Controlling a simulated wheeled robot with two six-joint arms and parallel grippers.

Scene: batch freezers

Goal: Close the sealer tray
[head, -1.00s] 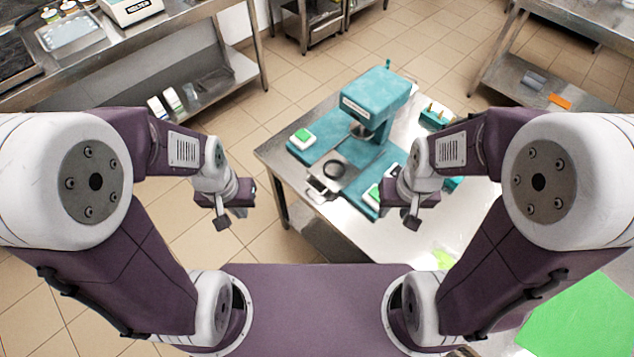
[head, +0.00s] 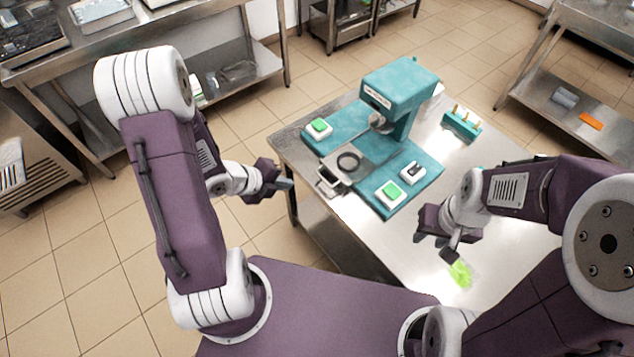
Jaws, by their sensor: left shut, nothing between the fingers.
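The teal sealer (head: 398,88) stands on a steel table. Its metal sealer tray (head: 362,155) sticks out at the front, toward me and to the left, with a dark ring (head: 348,162) in it and a handle (head: 326,184) at its near end. My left gripper (head: 288,185) is shut and empty, left of the handle and apart from it, pointing right toward it. My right gripper (head: 436,247) is over the table's near right part, away from the tray, its fingers apart with nothing seen between them.
Green buttons flank the tray, one at left (head: 319,126) and one at right (head: 390,192). A black-and-white switch (head: 412,172) is on the base. A teal rack (head: 461,123) with brass pegs stands behind right. A bright green item (head: 460,273) lies below my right gripper.

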